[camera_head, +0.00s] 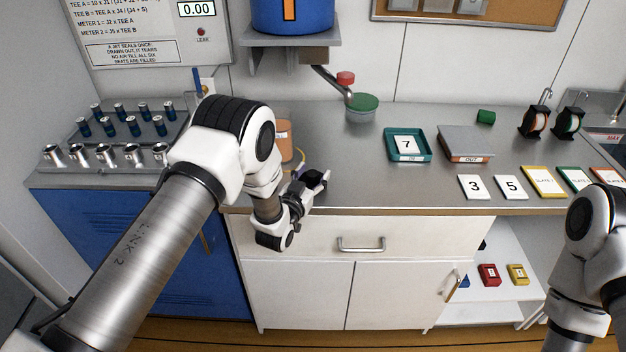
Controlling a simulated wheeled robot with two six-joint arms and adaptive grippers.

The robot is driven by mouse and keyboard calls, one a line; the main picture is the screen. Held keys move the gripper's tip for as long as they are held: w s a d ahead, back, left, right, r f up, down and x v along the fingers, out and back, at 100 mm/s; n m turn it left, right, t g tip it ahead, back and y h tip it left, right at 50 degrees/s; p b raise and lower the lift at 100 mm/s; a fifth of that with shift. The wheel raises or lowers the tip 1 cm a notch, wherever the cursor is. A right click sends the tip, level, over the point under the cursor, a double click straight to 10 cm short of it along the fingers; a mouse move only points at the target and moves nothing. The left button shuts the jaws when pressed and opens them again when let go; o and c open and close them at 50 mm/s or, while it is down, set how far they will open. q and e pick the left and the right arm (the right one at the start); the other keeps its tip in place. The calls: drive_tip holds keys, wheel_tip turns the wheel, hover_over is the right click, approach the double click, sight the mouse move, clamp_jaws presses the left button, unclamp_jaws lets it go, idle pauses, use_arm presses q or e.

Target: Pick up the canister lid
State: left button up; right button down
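A round container with a green top (362,102) stands on the counter below the spout. I take the green top to be the lid, but cannot be sure. An orange-brown canister (285,136) stands further left, partly hidden behind my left arm, so its top is hard to make out. My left gripper (322,178) is over the counter's front edge, in front and to the right of the orange-brown canister, and apart from the green-topped container. I see nothing in it, but its finger gap is too small to judge. My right arm shows at the right edge; its gripper is out of view.
A blue tank (291,14) with a spout and red knob (345,78) hangs above. A teal tray (408,158) holding a 7 card, a grey scale-like box (466,142), number cards and reels stand to the right. Racks with metal cylinders (98,152) are left. The counter's front middle is clear.

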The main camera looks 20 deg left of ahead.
use_arm(q)
clamp_jaws()
drive_tip(key=shift+s+r, duration=0.1)
